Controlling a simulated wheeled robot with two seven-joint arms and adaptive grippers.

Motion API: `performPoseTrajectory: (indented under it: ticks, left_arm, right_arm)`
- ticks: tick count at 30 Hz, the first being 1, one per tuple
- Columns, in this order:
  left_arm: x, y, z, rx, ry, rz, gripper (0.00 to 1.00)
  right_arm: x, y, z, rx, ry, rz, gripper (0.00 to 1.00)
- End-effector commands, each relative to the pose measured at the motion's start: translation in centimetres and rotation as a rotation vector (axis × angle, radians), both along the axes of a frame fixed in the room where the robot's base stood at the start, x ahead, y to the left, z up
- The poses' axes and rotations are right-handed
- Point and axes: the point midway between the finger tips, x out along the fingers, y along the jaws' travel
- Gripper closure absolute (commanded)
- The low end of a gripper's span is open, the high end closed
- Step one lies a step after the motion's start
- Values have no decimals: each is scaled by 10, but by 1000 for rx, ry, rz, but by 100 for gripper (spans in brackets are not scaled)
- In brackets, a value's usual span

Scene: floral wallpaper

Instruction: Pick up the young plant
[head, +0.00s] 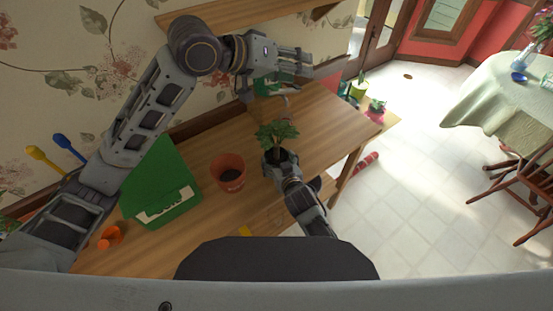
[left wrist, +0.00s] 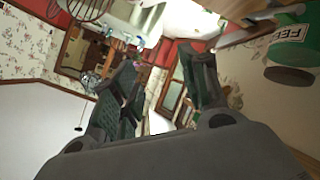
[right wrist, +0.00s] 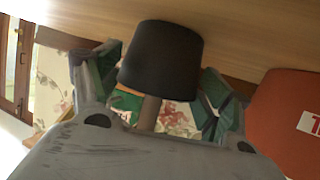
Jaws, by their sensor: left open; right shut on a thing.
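The young plant (head: 277,133) has green leaves and stands in a small black pot, above the right part of the wooden table in the head view. My right gripper (head: 279,163) is shut on its black pot, which shows between the fingers in the right wrist view (right wrist: 160,60). The leaves are not clear in that wrist view. My left gripper (head: 302,63) is open and empty, raised above the back of the table near the wall shelf. Its spread fingers also show in the left wrist view (left wrist: 160,90).
A terracotta pot with soil (head: 229,174) stands left of the plant on the wooden table (head: 325,125). A green bag (head: 160,185) lies further left, near an orange object (head: 110,236). A green container (head: 270,84) stands at the back under my left gripper. A wall shelf (head: 240,14) hangs above.

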Motion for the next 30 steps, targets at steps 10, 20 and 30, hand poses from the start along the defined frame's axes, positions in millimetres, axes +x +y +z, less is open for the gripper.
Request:
performPoseTrajectory:
  ticks: [10, 20, 30]
  left_arm:
    - [-4, 4, 96, -374, 116, 103, 56]
    - [-9, 31, 174, -730, 264, 158, 56]
    - [-8, 76, 221, -1074, 478, 192, 56]
  right_arm:
    - [0, 0, 0, 0, 1, 0, 48]
    - [0, 0, 0, 0, 1, 0, 48]
    - [0, 0, 0, 0, 1, 0, 48]
